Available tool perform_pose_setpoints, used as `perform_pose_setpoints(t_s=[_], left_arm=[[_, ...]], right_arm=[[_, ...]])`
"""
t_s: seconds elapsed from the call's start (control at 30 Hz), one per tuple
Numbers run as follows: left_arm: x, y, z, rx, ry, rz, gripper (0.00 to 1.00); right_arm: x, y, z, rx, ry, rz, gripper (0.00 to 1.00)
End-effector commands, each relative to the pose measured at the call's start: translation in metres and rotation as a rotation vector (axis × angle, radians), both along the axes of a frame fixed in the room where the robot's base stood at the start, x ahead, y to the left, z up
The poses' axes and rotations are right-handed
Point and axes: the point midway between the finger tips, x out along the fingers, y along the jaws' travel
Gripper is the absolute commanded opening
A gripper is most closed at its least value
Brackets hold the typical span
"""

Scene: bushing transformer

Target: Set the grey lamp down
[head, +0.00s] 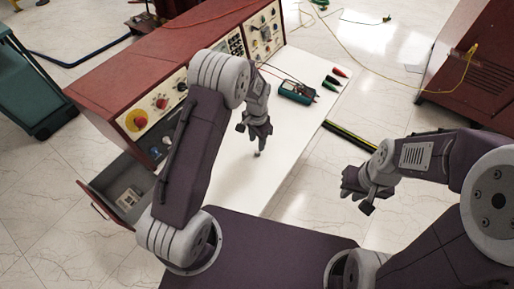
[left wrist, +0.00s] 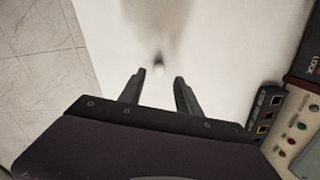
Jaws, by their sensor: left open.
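The grey lamp seems to be the small grey piece (head: 257,153) on the white tabletop (head: 285,135), just below my left gripper (head: 254,133). In the left wrist view, a small blurred grey piece (left wrist: 158,67) shows just beyond and between the tips of my left gripper (left wrist: 160,77). The left fingers stand apart with a gap between them. Whether they touch the piece cannot be told. My right gripper (head: 356,193) hangs over the floor right of the table; its jaws are too small and dark to read.
A red console (head: 150,68) with knobs and dials stands along the table's left side. A green multimeter (head: 297,91) and red and green probes (head: 333,82) lie at the far end. An open drawer (head: 125,190) juts out at lower left. The middle of the tabletop is clear.

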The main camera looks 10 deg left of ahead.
Motion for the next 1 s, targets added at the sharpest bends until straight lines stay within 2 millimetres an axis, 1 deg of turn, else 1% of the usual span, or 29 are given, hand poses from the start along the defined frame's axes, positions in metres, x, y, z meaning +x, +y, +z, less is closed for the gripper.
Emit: perform_pose_setpoints(t_s=[0.03, 0.1, 0.2, 0.3, 0.47, 0.53, 0.57, 0.63, 0.67, 0.7, 0.8, 0.9, 1.0], left_arm=[[0.001, 0.0, 0.013, -0.001, -0.004, 0.0, 0.4], [0.001, 0.0, 0.029, 0.0, -0.004, 0.0, 0.4], [0.001, 0.0, 0.046, 0.0, -0.002, 0.0, 0.4], [0.0, 0.0, 0.056, 0.0, -0.001, 0.0, 0.4], [-0.001, 0.0, 0.06, 0.001, 0.001, 0.004, 0.4], [-0.011, 0.004, 0.067, -0.003, -0.007, 0.047, 0.4], [-0.02, 0.008, 0.073, -0.004, -0.012, 0.085, 0.4], [-0.049, 0.017, 0.089, -0.013, -0.032, 0.207, 0.4], [-0.064, 0.021, 0.095, -0.017, -0.04, 0.268, 0.4], [-0.085, 0.026, 0.101, -0.024, -0.053, 0.348, 0.4], [-0.132, 0.036, 0.11, -0.038, -0.076, 0.52, 0.4], [-0.165, 0.041, 0.111, -0.048, -0.09, 0.635, 0.4], [-0.179, 0.043, 0.111, -0.052, -0.095, 0.685, 0.4]], right_arm=[[0.0, 0.0, 0.0, 0.0, 0.0, 0.0, 0.2], [0.0, 0.0, 0.0, 0.0, 0.0, 0.0, 0.2], [0.0, 0.0, 0.0, 0.0, 0.0, 0.0, 0.2], [0.0, 0.0, 0.0, 0.0, 0.0, 0.0, 0.2], [0.0, 0.0, 0.0, 0.0, 0.0, 0.0, 0.2], [0.0, 0.0, 0.0, 0.0, 0.0, 0.0, 0.2], [0.0, 0.0, 0.0, 0.0, 0.0, 0.0, 0.2], [0.0, 0.0, 0.0, 0.0, 0.0, 0.0, 0.2], [0.0, 0.0, 0.0, 0.0, 0.0, 0.0, 0.2], [0.0, 0.0, 0.0, 0.0, 0.0, 0.0, 0.2], [0.0, 0.0, 0.0, 0.0, 0.0, 0.0, 0.2], [0.0, 0.0, 0.0, 0.0, 0.0, 0.0, 0.2], [0.0, 0.0, 0.0, 0.0, 0.0, 0.0, 0.2]])
